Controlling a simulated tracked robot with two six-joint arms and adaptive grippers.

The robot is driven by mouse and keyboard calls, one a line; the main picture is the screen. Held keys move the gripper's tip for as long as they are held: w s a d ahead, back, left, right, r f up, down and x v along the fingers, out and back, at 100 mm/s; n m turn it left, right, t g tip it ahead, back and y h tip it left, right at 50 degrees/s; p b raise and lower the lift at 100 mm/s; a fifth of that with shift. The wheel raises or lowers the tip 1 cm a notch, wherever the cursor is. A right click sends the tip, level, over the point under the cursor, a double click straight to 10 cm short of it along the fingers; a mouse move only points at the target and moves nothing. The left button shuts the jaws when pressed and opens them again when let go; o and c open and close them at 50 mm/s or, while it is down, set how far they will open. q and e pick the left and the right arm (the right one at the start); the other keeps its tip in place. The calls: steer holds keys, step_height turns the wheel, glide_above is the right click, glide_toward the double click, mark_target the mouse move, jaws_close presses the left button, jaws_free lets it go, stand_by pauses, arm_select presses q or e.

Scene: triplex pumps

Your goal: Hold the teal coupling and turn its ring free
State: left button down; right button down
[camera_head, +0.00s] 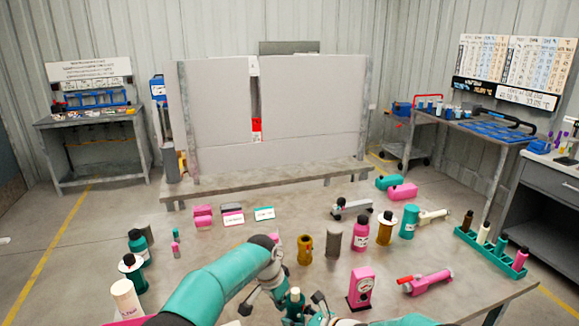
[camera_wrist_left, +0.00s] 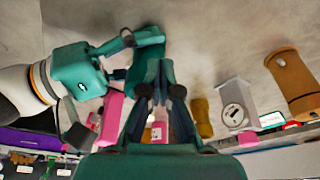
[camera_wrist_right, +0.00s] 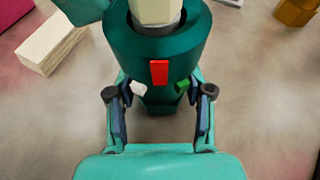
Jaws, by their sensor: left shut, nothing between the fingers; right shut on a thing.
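The teal coupling (camera_head: 295,301) shows near the front edge of the table in the head view, with a pale top. In the right wrist view its dark teal ring (camera_wrist_right: 150,42) carries a red tab, and a pale hexagonal end (camera_wrist_right: 155,10) rises from it. White and green marks sit below the tab. My right gripper (camera_wrist_right: 160,92) is shut on the coupling's lower body, under the ring. My left gripper (camera_wrist_left: 157,85) is shut and empty; the left wrist view does not clearly show its distance from the coupling. My left arm partly covers the coupling's surroundings.
A pink gauge box (camera_head: 361,288), a brown cylinder (camera_head: 305,249) and a grey cylinder (camera_head: 333,240) stand near the coupling. A pink tool (camera_head: 427,282) lies to the right. A teal rack (camera_head: 491,252) holds several bottles. Bare table shows between the gauge box and the tool.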

arm_select(q)
steer(key=v, duration=0.4)
steer(key=w+v, duration=0.1)
steer(key=shift+s+d+r, duration=0.15)
steer(key=shift+d+r, duration=0.2)
steer(key=shift+r, duration=0.2)
steer(key=n+y, duration=0.1)
steer(key=n, duration=0.5)
glide_toward(297, 309)
steer(key=shift+d+f+t, duration=0.3)
steer(key=shift+d+f, duration=0.2)
steer(key=shift+f, duration=3.3)
steer(key=shift+a, duration=0.1)
